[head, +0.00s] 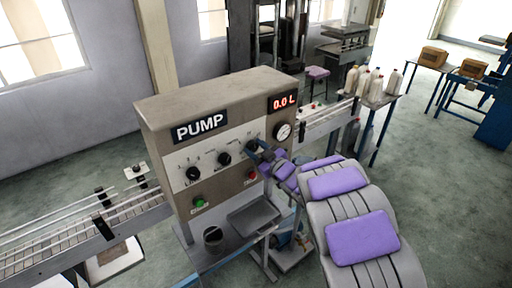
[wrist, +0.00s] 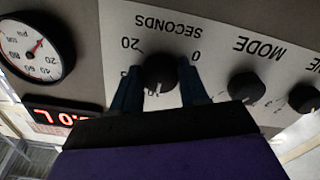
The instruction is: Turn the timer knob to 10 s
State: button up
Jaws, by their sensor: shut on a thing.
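The timer knob (wrist: 160,71) is a round black knob on a pale panel marked SECONDS, with 0 and 20 beside it. The wrist view shows it upside down. It is the rightmost of three knobs on the pump front in the head view. My gripper (wrist: 159,86) has a dark blue finger on each side of this knob and is shut on it. In the head view my gripper (head: 258,152) reaches the panel from the right and partly hides the knob. I cannot tell where the knob points.
The MODE knob (wrist: 246,86) is beside the timer knob. The pump (head: 215,145) also carries a gauge (head: 283,131), a red display (head: 283,102) reading 0.0 L, a green button (head: 200,202) and a red button (head: 252,175). A dark cup (head: 213,240) stands below.

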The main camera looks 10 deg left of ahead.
jog(key=shift+f, duration=0.3)
jog(key=o, duration=0.9)
jog(key=shift+c, duration=0.2)
jog(key=shift+o, duration=1)
jog(key=shift+a+r, duration=0.1)
jog(key=shift+r, duration=0.1)
jog(key=shift+s+d, duration=0.2)
jog(key=shift+d, duration=0.15)
jog(key=b+v, duration=0.2)
jog(key=v, duration=1.4)
jog(key=shift+s+d, duration=0.15)
